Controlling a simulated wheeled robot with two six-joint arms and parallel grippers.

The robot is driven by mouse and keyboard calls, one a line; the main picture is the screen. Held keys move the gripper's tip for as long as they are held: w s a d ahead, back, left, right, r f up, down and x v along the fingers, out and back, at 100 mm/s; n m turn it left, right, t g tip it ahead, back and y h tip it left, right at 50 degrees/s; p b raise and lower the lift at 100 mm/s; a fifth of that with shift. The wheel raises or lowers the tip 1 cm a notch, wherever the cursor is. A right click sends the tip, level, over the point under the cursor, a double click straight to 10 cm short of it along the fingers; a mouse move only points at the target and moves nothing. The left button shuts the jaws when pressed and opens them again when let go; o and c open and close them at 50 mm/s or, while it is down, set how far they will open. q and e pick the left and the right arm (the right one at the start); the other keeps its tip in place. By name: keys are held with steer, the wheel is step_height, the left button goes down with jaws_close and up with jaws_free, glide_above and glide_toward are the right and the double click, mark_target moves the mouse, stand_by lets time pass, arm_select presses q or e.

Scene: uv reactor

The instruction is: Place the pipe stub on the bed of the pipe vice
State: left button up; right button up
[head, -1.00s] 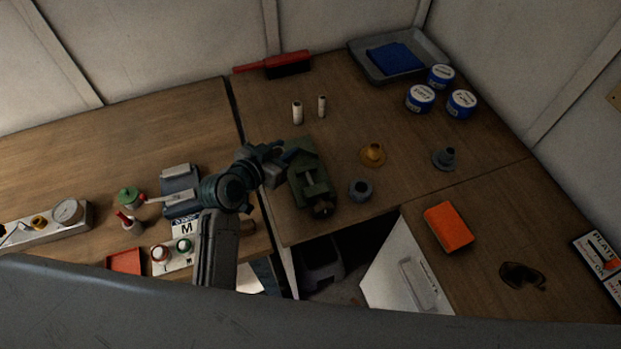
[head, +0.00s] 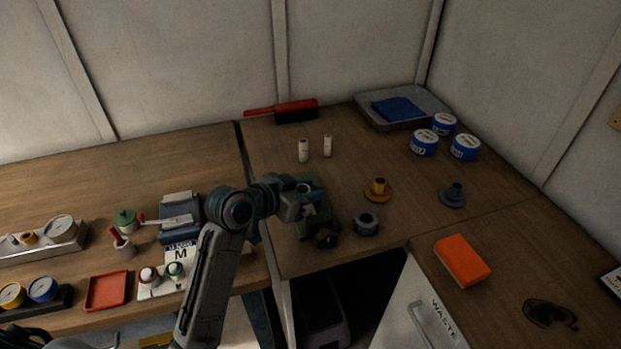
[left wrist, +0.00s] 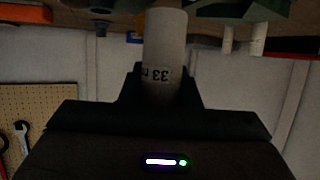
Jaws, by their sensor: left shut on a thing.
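The pipe stub (left wrist: 164,45) is a pale grey cylinder with a printed label, seen in the left wrist view between the dark fingers of my left gripper (left wrist: 160,88). My left gripper is shut on it; in the head view the gripper (head: 298,203) is over the left side of the pipe vice, and the stub is mostly hidden there. The green pipe vice (head: 318,222) stands near the front edge of the middle bench, partly covered by the gripper. Its green body also shows at the top of the left wrist view (left wrist: 232,9). I cannot tell whether the stub touches the bed. My right gripper is not in view.
A grey collar (head: 366,224) and a brass flange (head: 378,191) stand just right of the vice. Two pale cylinders (head: 303,151) stand behind it. A red brush (head: 295,111), tray (head: 436,103) and blue tins lie farther back. An orange block (head: 462,260) lies front right.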

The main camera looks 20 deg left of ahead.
arm_select(q)
steer(key=w, duration=0.3)
steer(key=w+a+p, duration=0.1)
steer(key=w, duration=0.2)
steer(key=w+a+f+p, duration=0.1)
steer(key=w, duration=0.2)
steer(key=shift+w+a, duration=0.25)
steer(key=shift+w, duration=0.1)
step_height(320, 180, down, 3)
steer(key=shift+r+p, duration=0.1)
steer(key=shift+p, duration=0.75)
steer(key=shift+f, duration=0.25)
steer(key=shift+f, duration=0.1)
steer(key=shift+f, duration=0.15)
steer(key=o, duration=0.9)
steer(key=shift+o, duration=0.2)
